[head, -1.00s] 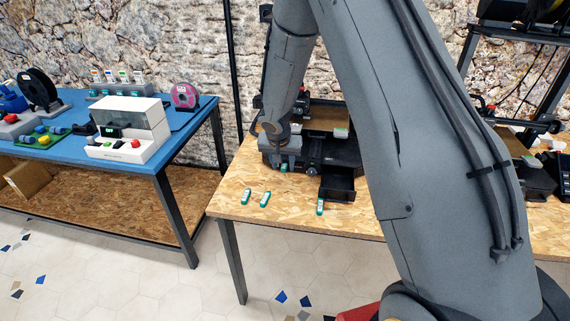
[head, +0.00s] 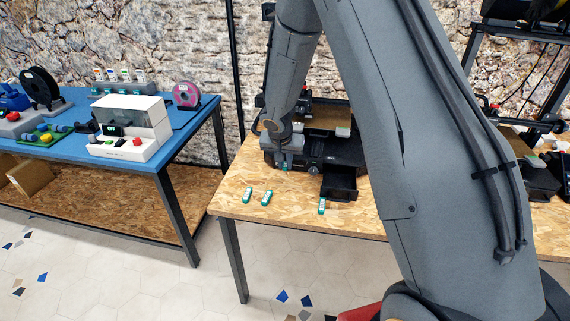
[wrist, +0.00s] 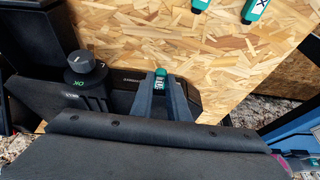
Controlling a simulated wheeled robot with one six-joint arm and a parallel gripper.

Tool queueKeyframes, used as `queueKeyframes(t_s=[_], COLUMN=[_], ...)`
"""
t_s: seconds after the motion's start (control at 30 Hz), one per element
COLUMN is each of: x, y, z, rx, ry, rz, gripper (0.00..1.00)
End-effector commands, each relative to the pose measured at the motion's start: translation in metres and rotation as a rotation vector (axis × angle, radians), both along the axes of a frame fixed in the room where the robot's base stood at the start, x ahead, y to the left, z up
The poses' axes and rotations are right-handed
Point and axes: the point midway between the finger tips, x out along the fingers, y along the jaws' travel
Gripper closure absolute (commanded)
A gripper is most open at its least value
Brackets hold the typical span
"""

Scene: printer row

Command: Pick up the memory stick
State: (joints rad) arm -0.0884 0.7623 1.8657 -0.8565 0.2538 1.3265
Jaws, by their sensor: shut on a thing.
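I cannot tell whether the stick touches the printer. Three similar teal and white sticks lie apart on the table: one at the left (head: 247,195), one beside it (head: 266,197) and one at the front (head: 321,206).
An open black drawer (head: 339,187) juts from the printer, right of my gripper. A round black knob (wrist: 87,65) is left of my fingers in the wrist view. The chipboard table (head: 292,212) is clear between the loose sticks. A blue table (head: 190,125) stands at the left.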

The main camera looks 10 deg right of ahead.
Motion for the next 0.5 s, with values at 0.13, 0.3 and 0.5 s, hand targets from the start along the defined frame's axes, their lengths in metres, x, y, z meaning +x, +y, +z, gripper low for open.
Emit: queueKeyframes(t_s=[0.13,0.3,0.5], x=[-0.007,-0.03,-0.065], y=[0.004,0.015,0.032], z=[-0.001,-0.002,-0.003], rx=[-0.001,-0.001,0.0], ry=[-0.001,-0.001,-0.001], rz=[0.003,0.003,0.004], gripper=[1.0,1.0,1.0])
